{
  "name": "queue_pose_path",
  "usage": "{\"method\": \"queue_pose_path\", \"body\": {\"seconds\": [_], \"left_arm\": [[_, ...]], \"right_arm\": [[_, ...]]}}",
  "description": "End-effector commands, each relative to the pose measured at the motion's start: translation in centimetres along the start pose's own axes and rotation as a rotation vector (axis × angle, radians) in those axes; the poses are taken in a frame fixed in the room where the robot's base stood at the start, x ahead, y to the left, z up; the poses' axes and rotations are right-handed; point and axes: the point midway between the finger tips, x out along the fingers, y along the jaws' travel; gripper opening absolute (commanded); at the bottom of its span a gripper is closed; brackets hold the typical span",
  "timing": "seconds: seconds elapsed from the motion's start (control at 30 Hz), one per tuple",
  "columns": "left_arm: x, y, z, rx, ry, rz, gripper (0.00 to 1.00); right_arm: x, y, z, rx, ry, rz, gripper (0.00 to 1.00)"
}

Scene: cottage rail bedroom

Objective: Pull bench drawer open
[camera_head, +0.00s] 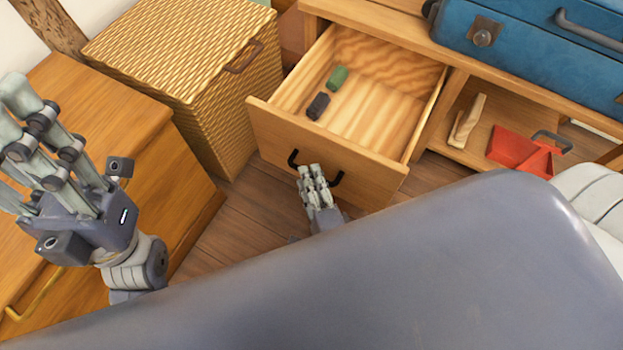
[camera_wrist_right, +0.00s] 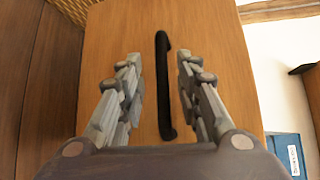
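The bench drawer (camera_head: 352,171) is pulled well out of the bench (camera_head: 402,31), and its inside shows. It has a black bar handle on its wooden front; the handle also shows in the right wrist view (camera_wrist_right: 163,88). My right gripper (camera_head: 313,178) is at the handle. In the right wrist view its two fingers (camera_wrist_right: 158,75) stand apart, one on each side of the handle, with a visible gap on both sides. My left gripper (camera_head: 15,110) is raised over the wooden cabinet at the left, its fingers apart and empty.
A green item (camera_head: 338,77) and a dark item (camera_head: 318,106) lie in the drawer. A wicker basket (camera_head: 178,47) stands left of it. A blue suitcase (camera_head: 530,45) is on the bench; a red dustpan (camera_head: 515,150) lies on the shelf at right. A wooden cabinet (camera_head: 100,115) stands at left.

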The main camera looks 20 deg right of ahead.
Motion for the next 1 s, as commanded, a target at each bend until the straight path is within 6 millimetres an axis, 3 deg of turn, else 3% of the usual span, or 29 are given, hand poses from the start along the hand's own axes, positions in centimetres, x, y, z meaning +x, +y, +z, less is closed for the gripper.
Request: {"method": "queue_pose_path", "body": {"seconds": [0.27,0.7,1.0], "left_arm": [[-0.1,-0.1,0.1,0.001,-0.002,-0.002,0.4],[-0.1,0.0,0.1,0.0,-0.004,-0.001,0.4],[-0.1,0.0,0.1,0.0,-0.004,-0.001,0.4]], "right_arm": [[-1.1,0.0,-0.1,-0.002,0.002,-0.001,0.31],[-9.8,0.1,0.0,-0.001,-0.001,0.003,0.31],[-12.0,0.0,0.0,0.0,0.0,-0.001,0.31]]}}
